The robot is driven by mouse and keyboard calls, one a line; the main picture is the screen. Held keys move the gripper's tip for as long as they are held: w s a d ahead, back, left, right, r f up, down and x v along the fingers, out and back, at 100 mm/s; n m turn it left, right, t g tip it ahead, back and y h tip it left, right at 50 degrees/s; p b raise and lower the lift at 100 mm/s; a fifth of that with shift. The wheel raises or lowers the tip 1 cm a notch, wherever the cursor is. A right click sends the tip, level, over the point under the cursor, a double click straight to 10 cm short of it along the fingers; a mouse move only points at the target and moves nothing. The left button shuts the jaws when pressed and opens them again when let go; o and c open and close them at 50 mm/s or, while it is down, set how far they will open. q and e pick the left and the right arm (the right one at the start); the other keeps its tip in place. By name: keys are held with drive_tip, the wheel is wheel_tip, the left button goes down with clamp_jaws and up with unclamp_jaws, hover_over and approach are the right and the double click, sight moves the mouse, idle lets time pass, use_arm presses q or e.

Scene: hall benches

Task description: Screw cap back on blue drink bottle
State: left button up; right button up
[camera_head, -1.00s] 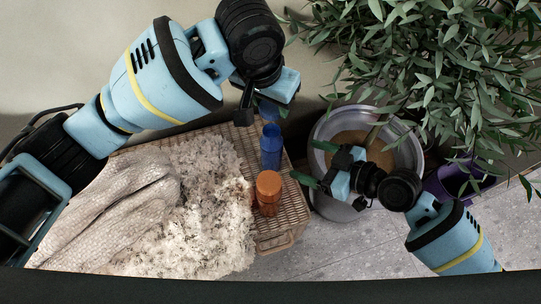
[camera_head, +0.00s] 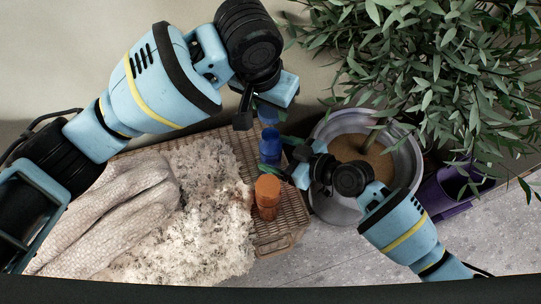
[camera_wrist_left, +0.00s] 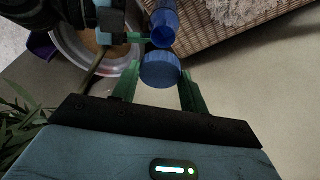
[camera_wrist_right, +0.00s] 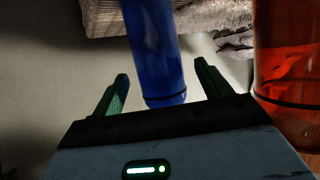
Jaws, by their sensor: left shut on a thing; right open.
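The blue bottle (camera_head: 270,147) stands on the wicker bench; it also shows in the left wrist view (camera_wrist_left: 165,22). My left gripper (camera_wrist_left: 158,72) is shut on the blue cap (camera_wrist_left: 160,69), which also shows in the head view (camera_head: 268,116). The cap is close to the bottle's open mouth; a small gap shows between them. My right gripper (camera_wrist_right: 160,78) is open, its fingers on either side of the blue bottle (camera_wrist_right: 152,45). Whether they touch it I cannot tell. In the head view my right gripper (camera_head: 286,158) is at the bottle's right side.
An orange bottle (camera_head: 267,193) stands just in front of the blue bottle, close to my right gripper. A fluffy throw (camera_head: 205,215) covers the left of the wicker bench (camera_head: 275,242). A metal planter (camera_head: 408,160), leafy plant (camera_head: 430,70) and purple pot (camera_head: 440,195) stand to the right.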

drive_tip(key=shift+x, duration=1.5)
drive_tip(key=c, duration=1.5)
use_arm(q)
hover_over(272, 132)
drive_tip(key=s, duration=0.1)
drive_tip(key=shift+s+a+f, duration=0.1)
drive_tip(key=shift+a+f, duration=0.05)
drive_tip(key=shift+f, duration=1.1)
drive_tip(key=shift+a+f, duration=0.15)
drive_tip(key=shift+f, duration=1.1)
